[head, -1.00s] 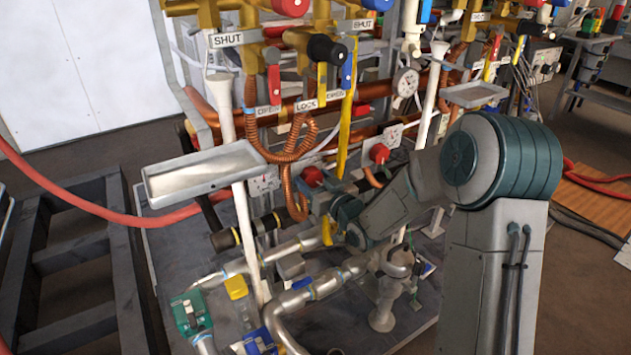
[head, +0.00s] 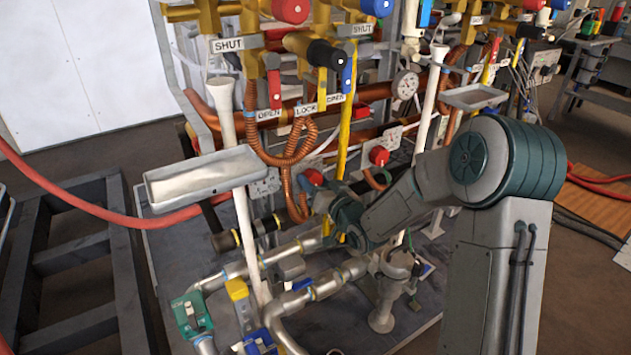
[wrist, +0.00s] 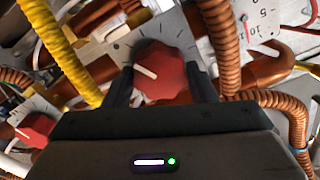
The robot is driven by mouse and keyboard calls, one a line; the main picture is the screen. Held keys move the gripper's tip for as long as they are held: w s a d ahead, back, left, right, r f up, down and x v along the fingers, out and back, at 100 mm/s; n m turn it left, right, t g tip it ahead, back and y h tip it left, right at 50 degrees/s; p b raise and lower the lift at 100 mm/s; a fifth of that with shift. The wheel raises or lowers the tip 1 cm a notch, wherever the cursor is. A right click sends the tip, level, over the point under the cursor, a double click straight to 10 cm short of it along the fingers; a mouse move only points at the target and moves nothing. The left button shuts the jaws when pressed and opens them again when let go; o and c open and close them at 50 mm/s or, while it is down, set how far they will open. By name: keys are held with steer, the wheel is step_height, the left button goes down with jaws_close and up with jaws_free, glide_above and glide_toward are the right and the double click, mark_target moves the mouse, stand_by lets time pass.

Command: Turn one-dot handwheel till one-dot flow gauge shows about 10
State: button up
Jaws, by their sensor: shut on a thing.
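A red handwheel (wrist: 160,72) with a white pointer line sits on a pale marked dial plate in the wrist view. The line points to the upper left. My gripper (wrist: 160,86) has a dark finger on each side of this handwheel and is shut on it. No dot mark is readable. In the head view the fingers are hidden behind my wrist and the pipes. A round white gauge (head: 405,84) stands on the rig.
Another red handwheel (wrist: 35,130) is at the wrist view's left. Copper hoses (wrist: 220,45) and a yellow hose (wrist: 70,50) run close to my fingers. In the head view, a metal tray (head: 205,180) and white post stand left of my arm, with silver pipes (head: 300,300) below.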

steer(key=m+p, duration=0.1)
steer(key=m, duration=0.2)
steer(key=shift+d+m, duration=0.1)
steer(key=shift+m, duration=0.3)
steer(key=shift+m+p, duration=1)
steer(key=shift+m, duration=1)
steer(key=shift+f, duration=0.1)
steer(key=o, duration=0.7)
steer(key=p+v, duration=0.2)
steer(key=v, duration=1.1)
steer(key=shift+s+d, duration=0.25)
steer(key=shift+s, duration=0.05)
